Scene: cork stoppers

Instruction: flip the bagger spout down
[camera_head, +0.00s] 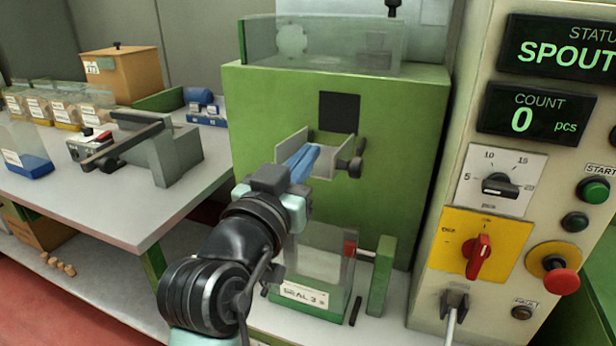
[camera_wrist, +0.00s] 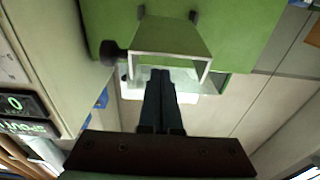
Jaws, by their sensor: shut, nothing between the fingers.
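The bagger spout (camera_head: 325,165) is a pale metal trough with raised side walls on the front of the green bagger (camera_head: 395,200), below a dark square opening (camera_head: 339,112). It sticks out toward me, and a dark knob (camera_head: 357,166) is at its right side. My gripper (camera_head: 311,152) is shut and empty, its blue fingers over or inside the trough between the side walls. In the wrist view the spout (camera_wrist: 170,40) is at the top, and my gripper's fingertips (camera_wrist: 162,73) reach its near edge. I cannot tell whether they touch it.
A clear bin labelled SEAL (camera_head: 318,262) stands below the spout, beside a green post (camera_head: 382,277). A control panel (camera_head: 440,190) is at the right; its status display (camera_head: 565,50) reads "SPOUT", cut off. A grey workbench (camera_head: 150,215) with containers is at the left.

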